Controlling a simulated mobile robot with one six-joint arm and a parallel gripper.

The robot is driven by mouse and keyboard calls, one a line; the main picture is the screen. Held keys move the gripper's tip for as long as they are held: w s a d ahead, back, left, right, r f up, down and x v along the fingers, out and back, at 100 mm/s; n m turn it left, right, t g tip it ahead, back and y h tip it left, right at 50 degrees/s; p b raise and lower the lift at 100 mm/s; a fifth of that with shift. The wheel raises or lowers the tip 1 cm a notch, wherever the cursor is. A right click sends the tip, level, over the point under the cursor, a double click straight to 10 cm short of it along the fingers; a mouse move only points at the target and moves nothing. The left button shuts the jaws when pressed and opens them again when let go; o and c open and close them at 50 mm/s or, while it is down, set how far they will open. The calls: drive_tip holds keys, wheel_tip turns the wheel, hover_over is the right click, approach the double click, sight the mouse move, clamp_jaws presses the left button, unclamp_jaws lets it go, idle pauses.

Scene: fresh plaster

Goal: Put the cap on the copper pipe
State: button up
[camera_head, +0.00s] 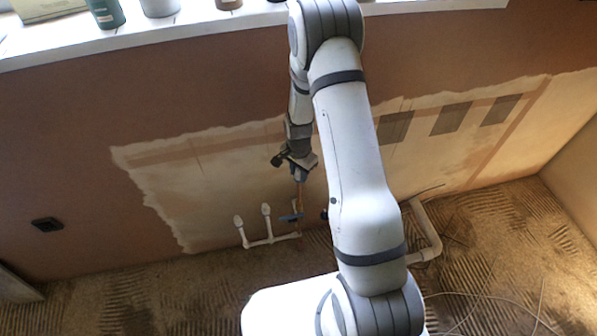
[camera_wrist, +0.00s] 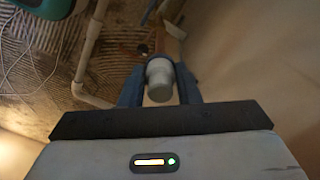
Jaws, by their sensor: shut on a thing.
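My gripper (camera_wrist: 159,72) is shut on a pale grey-white cap (camera_wrist: 159,85), which sits between its two dark fingers in the wrist view. A copper-coloured pipe (camera_wrist: 174,30) shows just beyond the cap, slightly to the right. In the head view my gripper (camera_head: 301,170) is low in front of the wall, directly above the upright copper pipe (camera_head: 300,192). A blue handle (camera_head: 290,218) sits lower on that pipe. The cap is too small to make out in the head view. I cannot tell whether the cap touches the pipe end.
White pipes with two capped upright ends (camera_head: 253,225) stand left of the copper pipe. A larger white pipe (camera_head: 428,232) bends along the floor at the right. Thin wires (camera_head: 490,300) lie on the ridged floor. A ledge (camera_head: 200,30) with several containers runs above.

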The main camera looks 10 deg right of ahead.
drive_tip(key=shift+f, duration=0.15)
drive_tip(key=shift+f+b, duration=0.45)
drive_tip(key=shift+b, duration=0.15)
drive_tip(key=o, duration=1)
drive_tip(key=shift+o, duration=0.6)
drive_tip(key=o, duration=0.4)
drive_tip(key=shift+r, duration=0.1)
drive_tip(key=shift+r+p, duration=1.2)
drive_tip(key=shift+r, duration=0.9)
